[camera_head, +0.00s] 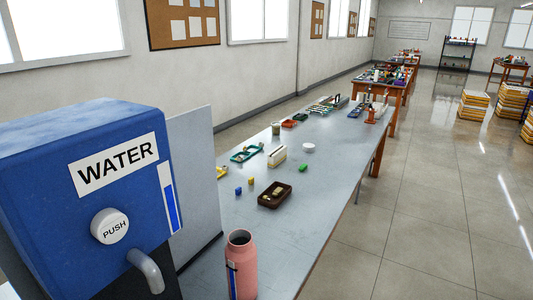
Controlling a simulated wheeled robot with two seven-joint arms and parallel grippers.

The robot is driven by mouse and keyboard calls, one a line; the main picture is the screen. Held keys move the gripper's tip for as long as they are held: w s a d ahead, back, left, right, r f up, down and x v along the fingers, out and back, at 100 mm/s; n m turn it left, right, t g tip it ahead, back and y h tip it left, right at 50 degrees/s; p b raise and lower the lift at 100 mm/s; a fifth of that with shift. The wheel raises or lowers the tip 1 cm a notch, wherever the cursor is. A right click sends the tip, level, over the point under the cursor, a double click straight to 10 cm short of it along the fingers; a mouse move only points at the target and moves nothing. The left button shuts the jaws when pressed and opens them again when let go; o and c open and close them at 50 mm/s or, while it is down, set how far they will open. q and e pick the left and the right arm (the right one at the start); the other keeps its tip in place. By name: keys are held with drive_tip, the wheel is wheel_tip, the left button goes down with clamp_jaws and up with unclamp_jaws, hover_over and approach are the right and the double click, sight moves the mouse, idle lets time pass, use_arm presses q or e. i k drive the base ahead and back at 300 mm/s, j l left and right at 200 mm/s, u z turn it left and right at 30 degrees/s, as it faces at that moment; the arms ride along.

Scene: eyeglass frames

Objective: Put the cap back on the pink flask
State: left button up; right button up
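The pink flask (243,266) stands upright at the near end of the grey table, beside the water dispenser. Its dark mouth is open and no cap is on it. A dark blue mark runs down its left side. A small white round object (309,147) lies farther along the table; I cannot tell whether it is the cap. Neither of my grippers is in view.
A blue water dispenser (75,210) with a push button and bent spout fills the left. A grey panel (197,170) stands behind it. A brown tray (275,195), small blocks and a cream object (277,156) sit mid-table. The table's right side is clear.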

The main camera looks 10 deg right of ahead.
sight(241, 252)
drive_tip(key=i+l+u, duration=0.3)
drive_tip(key=l, duration=0.5)
drive_tip(key=l+u, duration=0.3)
drive_tip(key=l, duration=0.45)
drive_tip(key=i+l+u, duration=0.1)
drive_tip(key=l+u, duration=0.15)
drive_tip(key=l, duration=0.65)
drive_tip(key=i+l+u, duration=0.25)
drive_tip(key=l+u, duration=0.2)
drive_tip(key=l, duration=0.6)
drive_tip(key=i+l+u, duration=0.1)
drive_tip(key=l+u, duration=0.3)
drive_tip(key=l, duration=0.7)
drive_tip(key=l+u, duration=0.45)
drive_tip(key=l, duration=0.65)
drive_tip(key=l+u, duration=0.1)
drive_tip(key=l, duration=0.65)
drive_tip(key=k, duration=0.05)
